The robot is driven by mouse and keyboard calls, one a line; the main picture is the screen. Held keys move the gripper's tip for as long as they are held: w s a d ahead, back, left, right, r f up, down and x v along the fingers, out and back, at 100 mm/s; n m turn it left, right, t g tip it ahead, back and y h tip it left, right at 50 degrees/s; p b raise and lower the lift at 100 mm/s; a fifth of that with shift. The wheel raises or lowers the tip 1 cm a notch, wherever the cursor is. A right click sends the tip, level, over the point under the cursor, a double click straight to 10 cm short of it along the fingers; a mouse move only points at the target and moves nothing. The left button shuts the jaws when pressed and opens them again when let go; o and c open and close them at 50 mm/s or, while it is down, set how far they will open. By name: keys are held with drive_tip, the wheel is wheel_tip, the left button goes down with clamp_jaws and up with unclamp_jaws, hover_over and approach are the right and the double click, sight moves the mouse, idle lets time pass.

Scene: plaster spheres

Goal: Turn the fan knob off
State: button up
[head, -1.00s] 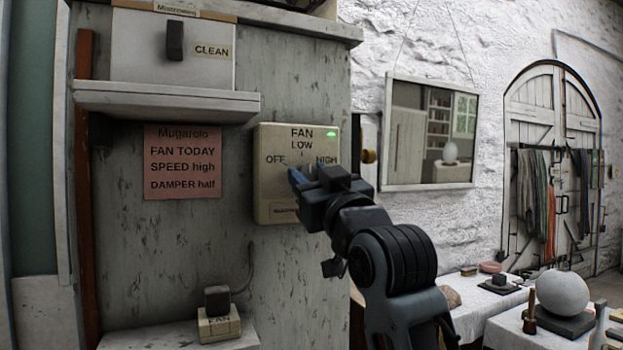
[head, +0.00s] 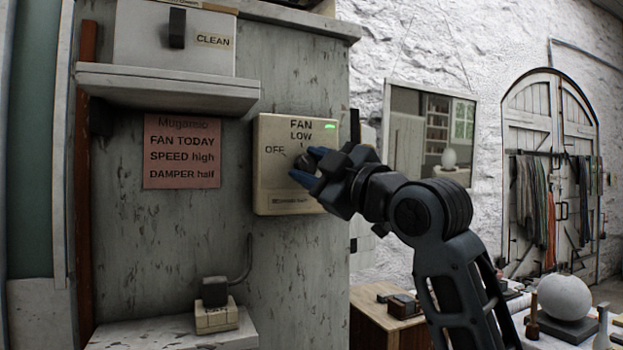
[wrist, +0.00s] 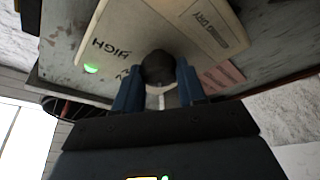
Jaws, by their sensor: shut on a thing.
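The fan control box (head: 275,135) is a cream panel on the grey board, marked FAN, LOW and OFF. Its HIGH mark is hidden behind my gripper in the head view but shows in the wrist view. A green light glows at its upper right. The dark round fan knob (head: 304,162) sits at the middle of the panel; it also shows in the wrist view (wrist: 157,67). My gripper (head: 309,166) has its blue fingers on either side of the knob and is shut on it. Which mark the knob points to I cannot tell.
A shelf (head: 165,90) with a box labelled CLEAN juts out above left. A pink note (head: 182,152) reads FAN TODAY, SPEED high, DAMPER half. A small block labelled FAN (head: 217,316) stands on the ledge below. Tables with a white sphere (head: 565,297) stand at right.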

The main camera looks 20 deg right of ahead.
drive_tip(key=shift+n+g+y+b, duration=0.5)
drive_tip(key=shift+n+g+b, duration=0.2)
drive_tip(key=shift+n, duration=1.3)
drive_tip(key=o, duration=1.1)
drive_tip(key=shift+c, duration=0.2)
drive_tip(key=b+v, duration=0.1)
drive_tip(key=v, duration=0.6)
drive_tip(key=shift+s+d+b, duration=0.2)
drive_tip(key=shift+s+b, duration=0.15)
drive_tip(key=shift+b, duration=0.05)
drive_tip(key=shift+f, duration=0.1)
